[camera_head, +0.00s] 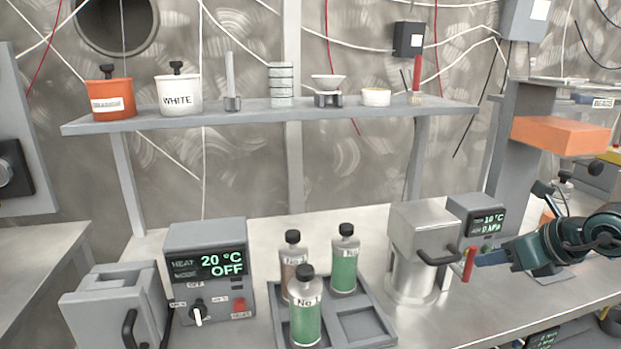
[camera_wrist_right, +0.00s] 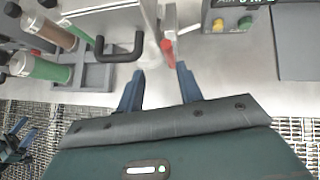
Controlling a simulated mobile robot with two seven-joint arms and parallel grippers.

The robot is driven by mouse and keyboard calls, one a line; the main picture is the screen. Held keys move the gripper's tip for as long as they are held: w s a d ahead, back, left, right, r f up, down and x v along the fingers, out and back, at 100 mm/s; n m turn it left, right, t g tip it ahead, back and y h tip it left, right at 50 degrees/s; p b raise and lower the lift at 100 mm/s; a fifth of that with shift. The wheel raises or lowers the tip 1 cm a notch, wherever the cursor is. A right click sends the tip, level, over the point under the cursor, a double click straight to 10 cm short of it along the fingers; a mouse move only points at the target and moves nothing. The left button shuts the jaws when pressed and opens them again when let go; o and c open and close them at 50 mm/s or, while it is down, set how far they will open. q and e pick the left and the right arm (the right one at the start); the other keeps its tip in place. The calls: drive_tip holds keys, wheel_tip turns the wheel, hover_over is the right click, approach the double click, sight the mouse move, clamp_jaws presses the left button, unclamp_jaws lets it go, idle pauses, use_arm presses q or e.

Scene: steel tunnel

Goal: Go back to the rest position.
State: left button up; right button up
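My right gripper (camera_head: 484,259) reaches in from the right, in front of the steel chamber with the black handle. In the right wrist view its two blue fingers (camera_wrist_right: 160,80) stand apart with nothing between them. A red lever (camera_head: 468,264) is just beyond the fingertips; it also shows in the right wrist view (camera_wrist_right: 168,50). I cannot tell whether a finger touches it. My left gripper is not in the head view. A small dark blue part (camera_wrist_right: 14,142) at the left edge of the right wrist view may belong to it, but this is unclear.
The steel chamber (camera_head: 420,227) and a display box (camera_head: 477,217) stand close to the right gripper. A grey tray (camera_head: 362,325) holds three capped bottles. A heater box (camera_head: 209,265) reads 20 °C, OFF. A shelf (camera_head: 262,113) with pots runs above. Bare bench shows at the right.

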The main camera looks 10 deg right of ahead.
drive_tip(key=s+a+f+m+t+y+p, duration=0.2)
drive_tip(key=a+m+y+p, duration=0.15)
drive_tip(key=a+m, duration=0.4)
drive_tip(key=s+a+f+m+t+y+p, duration=0.25)
drive_tip(key=a+m+y, duration=0.25)
drive_tip(key=a, duration=0.5)
use_arm(q)
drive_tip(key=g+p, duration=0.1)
drive_tip(key=p, duration=0.2)
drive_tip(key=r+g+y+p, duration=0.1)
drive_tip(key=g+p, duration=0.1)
drive_tip(key=p, duration=0.1)
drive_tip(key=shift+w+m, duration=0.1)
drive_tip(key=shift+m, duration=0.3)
use_arm(e)
drive_tip(key=s+a+f+m+g+h, duration=0.1)
drive_tip(key=s+a+f+m+h, duration=0.3)
drive_tip(key=m, duration=0.8)
drive_tip(key=s+a+f+m+g+h, duration=0.2)
drive_tip(key=s+a+f+m+h, duration=0.2)
drive_tip(key=s+f+m, duration=0.5)
drive_tip(key=s+m, duration=0.1)
drive_tip(key=m, duration=0.1)
drive_tip(key=shift+s+a+f+m, duration=0.2)
drive_tip(key=shift+s+a+m, duration=0.05)
drive_tip(key=shift+s+m, duration=0.15)
